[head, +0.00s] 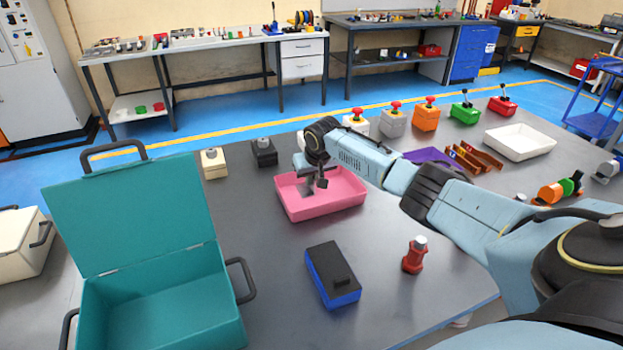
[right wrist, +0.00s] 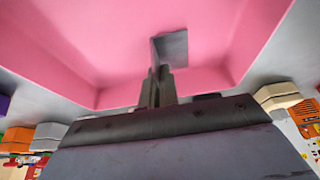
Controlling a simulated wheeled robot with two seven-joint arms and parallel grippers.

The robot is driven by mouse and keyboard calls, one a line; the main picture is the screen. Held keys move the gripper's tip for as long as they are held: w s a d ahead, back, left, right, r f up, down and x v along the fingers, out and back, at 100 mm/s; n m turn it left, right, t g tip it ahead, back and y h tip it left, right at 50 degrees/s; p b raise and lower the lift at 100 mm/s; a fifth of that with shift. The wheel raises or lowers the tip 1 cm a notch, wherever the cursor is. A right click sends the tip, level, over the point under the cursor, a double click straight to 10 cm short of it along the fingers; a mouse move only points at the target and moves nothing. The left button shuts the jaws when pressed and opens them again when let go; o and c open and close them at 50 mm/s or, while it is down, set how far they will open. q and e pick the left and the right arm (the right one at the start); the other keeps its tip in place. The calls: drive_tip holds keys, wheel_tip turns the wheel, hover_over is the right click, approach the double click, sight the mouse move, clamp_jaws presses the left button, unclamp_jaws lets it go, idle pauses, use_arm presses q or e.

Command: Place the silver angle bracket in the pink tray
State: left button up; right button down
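The pink tray (head: 345,203) lies on the grey table near the middle of the head view, and its pink inside fills much of the right wrist view (right wrist: 90,40). My right gripper (head: 320,182) reaches over the tray from the right and points down into it. In the right wrist view its fingers (right wrist: 157,85) are close together on the silver angle bracket (right wrist: 171,47), a grey plate showing beyond the tips. The bracket also shows as a small grey piece (head: 306,188) in the head view. Whether it touches the tray floor cannot be told. My left gripper is out of view.
An open teal toolbox (head: 160,300) stands at left. A black and blue box (head: 332,275) and a red-based part (head: 414,256) lie in front of the tray. Behind are beige (head: 214,163) and black (head: 264,153) blocks. A white tray (head: 520,142) is at far right.

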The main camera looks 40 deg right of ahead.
drive_tip(key=shift+f, duration=0.1)
drive_tip(key=c, duration=1.7)
unclamp_jaws()
drive_tip(key=shift+p+v, duration=1.3)
drive_tip(key=shift+v, duration=4.85)
drive_tip(key=shift+w, duration=0.1)
